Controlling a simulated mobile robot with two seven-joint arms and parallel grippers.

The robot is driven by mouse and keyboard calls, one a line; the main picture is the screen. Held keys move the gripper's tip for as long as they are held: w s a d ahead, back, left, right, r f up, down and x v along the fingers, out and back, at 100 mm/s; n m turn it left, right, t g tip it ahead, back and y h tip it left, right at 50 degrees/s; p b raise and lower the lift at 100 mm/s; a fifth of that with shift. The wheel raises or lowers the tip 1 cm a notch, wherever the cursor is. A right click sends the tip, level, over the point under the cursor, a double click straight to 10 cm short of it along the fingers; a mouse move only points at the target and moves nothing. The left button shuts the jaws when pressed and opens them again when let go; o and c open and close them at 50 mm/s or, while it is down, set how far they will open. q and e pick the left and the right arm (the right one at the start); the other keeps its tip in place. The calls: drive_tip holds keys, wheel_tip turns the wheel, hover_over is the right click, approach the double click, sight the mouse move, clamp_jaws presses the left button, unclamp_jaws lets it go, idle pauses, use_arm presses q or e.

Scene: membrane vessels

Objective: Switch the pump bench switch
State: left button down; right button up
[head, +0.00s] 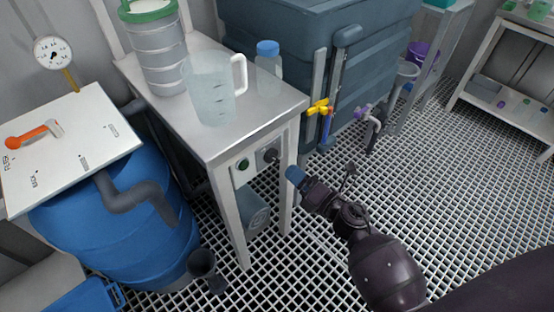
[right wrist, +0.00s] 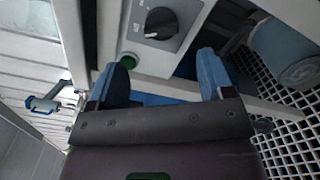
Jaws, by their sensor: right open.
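The pump bench (head: 236,132) is a pale table with a grey control panel (head: 257,160) on its front. The panel bears a dark rotary switch (head: 272,155) and a green round button (head: 243,164). In the right wrist view the switch is a black knob (right wrist: 160,22) with a pale mark, and the green button (right wrist: 128,60) sits beside it. My right gripper (head: 294,174) is just in front of the panel, near the switch and apart from it. In the right wrist view its blue fingers (right wrist: 163,76) are spread and empty, with the knob beyond the gap. My left gripper is out of view.
A clear jug (head: 212,92), a banded canister (head: 158,55) and a blue-capped bottle (head: 268,58) stand on the bench. A blue barrel (head: 110,228) is at left. A large grey tank (head: 300,35) with a yellow valve (head: 318,107) is behind. Grated floor (head: 440,170) is clear at right.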

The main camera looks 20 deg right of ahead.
sight(277, 159)
drive_tip(key=x, duration=0.8)
drive_tip(key=shift+f+b, duration=0.1)
drive_tip(key=shift+b, duration=0.2)
drive_tip(key=c, duration=0.9)
